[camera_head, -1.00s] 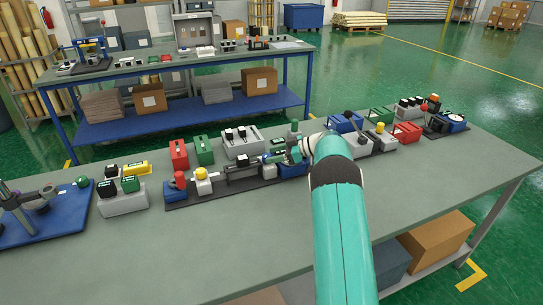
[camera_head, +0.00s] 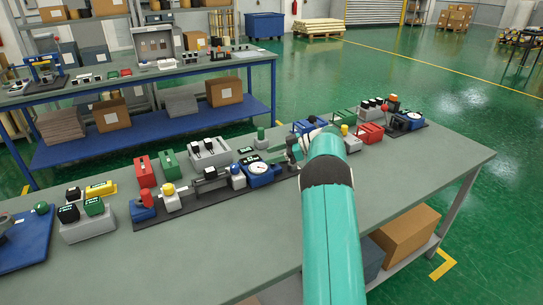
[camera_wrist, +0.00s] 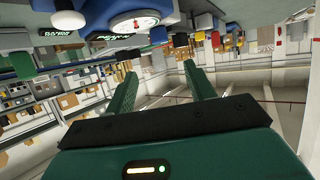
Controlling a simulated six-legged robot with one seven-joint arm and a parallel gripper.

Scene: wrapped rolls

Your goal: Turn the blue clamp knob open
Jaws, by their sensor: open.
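A small blue-topped part (camera_head: 237,169) stands on the long black mat (camera_head: 200,208) on the near bench; it may be the clamp knob, but I cannot be sure. A blue gauge (camera_head: 262,178) with a white dial sits just right of it. My gripper (camera_head: 292,150) is right of the gauge, above the bench, partly hidden by my arm. In the wrist view my gripper (camera_wrist: 160,68) has its two green fingers apart with nothing between them. The gauge's white dial (camera_wrist: 134,21) shows above the fingers in that view, apart from them, with blue parts around it.
Left along the mat are a grey bar fixture (camera_head: 210,181), a yellow-capped block (camera_head: 171,200) and a red-topped blue block (camera_head: 143,210). Red and green boxes (camera_head: 168,164) stand behind. More fixtures crowd the right end. The bench front (camera_head: 230,250) is clear.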

